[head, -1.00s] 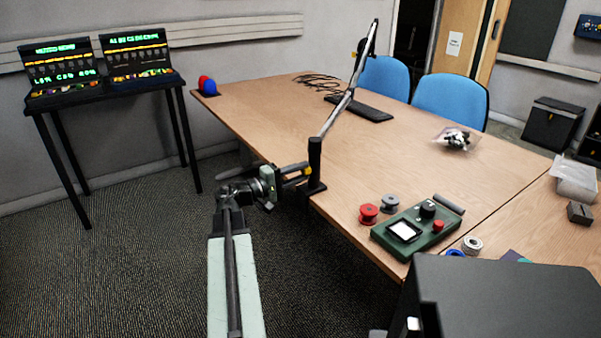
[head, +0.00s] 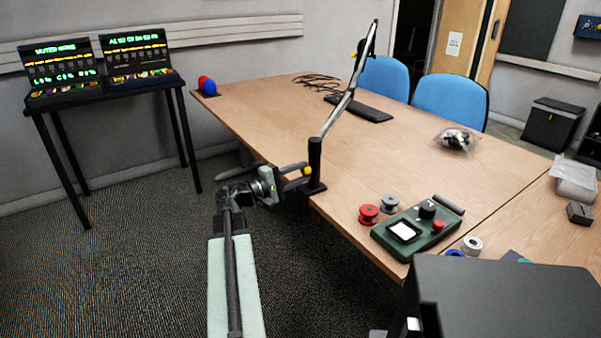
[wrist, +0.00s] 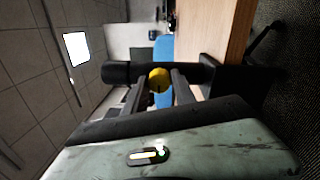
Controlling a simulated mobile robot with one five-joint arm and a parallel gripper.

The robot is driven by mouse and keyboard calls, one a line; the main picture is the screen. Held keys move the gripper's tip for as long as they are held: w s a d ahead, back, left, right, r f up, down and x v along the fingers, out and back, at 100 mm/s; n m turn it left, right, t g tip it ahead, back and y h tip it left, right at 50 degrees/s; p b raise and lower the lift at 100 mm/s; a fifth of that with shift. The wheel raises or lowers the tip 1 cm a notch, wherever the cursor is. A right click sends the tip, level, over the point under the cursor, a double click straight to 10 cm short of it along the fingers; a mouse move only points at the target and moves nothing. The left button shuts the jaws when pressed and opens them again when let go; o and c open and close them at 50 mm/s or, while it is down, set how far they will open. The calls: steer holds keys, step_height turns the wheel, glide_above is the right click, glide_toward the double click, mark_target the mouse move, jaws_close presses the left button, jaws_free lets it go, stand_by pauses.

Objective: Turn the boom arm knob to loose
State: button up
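The boom arm (head: 339,112) rises from a black post (head: 315,162) clamped at the near left table edge. A round yellow knob (head: 307,171) sits on the post's left side. The knob also shows in the wrist view (wrist: 158,80), in front of the dark post (wrist: 120,73). My gripper (head: 301,174) reaches in from the left at the knob's height. Its two dark fingers (wrist: 158,88) are parted, one on each side of the knob, with a small gap showing on both sides. I cannot tell how far the fingertips overlap the knob in depth.
The table edge and clamp (head: 315,188) are close to my gripper. A green device (head: 418,228), red spool (head: 369,214) and grey spool (head: 389,203) lie to the right. A side table (head: 110,99) with two lit displays stands left. The floor between is clear.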

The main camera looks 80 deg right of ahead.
steer(key=o, duration=0.3)
steer(key=v, duration=0.7)
steer(key=shift+w+a, duration=0.25)
steer(key=shift+w, duration=0.1)
